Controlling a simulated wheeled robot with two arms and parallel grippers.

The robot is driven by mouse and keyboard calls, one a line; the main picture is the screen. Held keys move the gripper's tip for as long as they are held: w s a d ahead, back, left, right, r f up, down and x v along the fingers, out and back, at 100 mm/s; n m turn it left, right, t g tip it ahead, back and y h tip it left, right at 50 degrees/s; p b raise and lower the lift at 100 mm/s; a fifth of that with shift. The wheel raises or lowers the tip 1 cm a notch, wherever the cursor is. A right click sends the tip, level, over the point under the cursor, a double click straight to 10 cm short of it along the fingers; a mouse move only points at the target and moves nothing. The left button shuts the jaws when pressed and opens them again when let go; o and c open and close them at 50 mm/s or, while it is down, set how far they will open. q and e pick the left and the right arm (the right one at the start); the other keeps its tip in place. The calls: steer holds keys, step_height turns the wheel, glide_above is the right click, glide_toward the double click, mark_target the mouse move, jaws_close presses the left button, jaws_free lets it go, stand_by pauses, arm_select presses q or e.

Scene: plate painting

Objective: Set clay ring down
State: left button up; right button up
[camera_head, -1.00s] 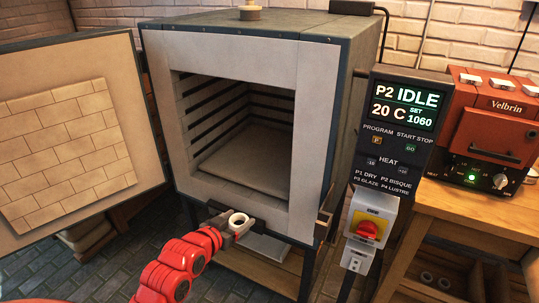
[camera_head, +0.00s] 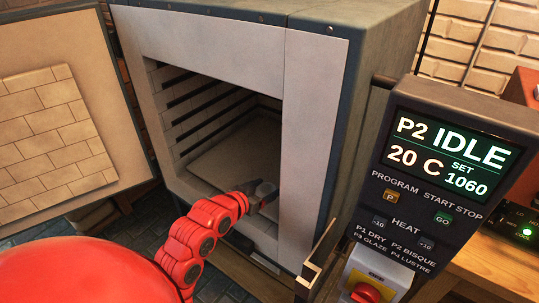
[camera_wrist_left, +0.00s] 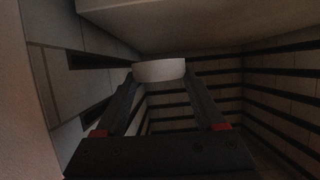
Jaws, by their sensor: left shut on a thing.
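The clay ring (camera_wrist_left: 158,70) is pale and sits between the fingertips of my left gripper in the left wrist view. In the head view the ring (camera_head: 265,188) shows small and shaded at the end of my red left arm. My left gripper (camera_head: 258,194) is shut on the ring, at the kiln's mouth and reaching just inside. The kiln (camera_head: 310,110) stands open, and its floor (camera_head: 235,150) looks bare behind the ring. In the left wrist view the gripper (camera_wrist_left: 160,82) has slotted chamber walls around it. I cannot see the ring touching the floor. My right gripper is not in view.
The open kiln door (camera_head: 50,110) stands on the left. The control panel (camera_head: 450,160) reads P2 IDLE, 20 C, set 1060, and juts out at the right. A yellow and red switch (camera_head: 368,285) sits below it. Slotted walls bound the chamber.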

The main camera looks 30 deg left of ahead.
arm_select(q)
glide_above(256, 173)
steer(key=shift+s+f, duration=0.1)
steer(key=shift+f, duration=0.6)
step_height(256, 173, down, 3)
steer(key=shift+f, duration=0.15)
steer(key=shift+f, duration=0.2)
steer(key=o, duration=1.3)
steer(key=shift+o, duration=0.2)
steer(key=shift+r, duration=0.15)
steer(key=v, duration=1.2)
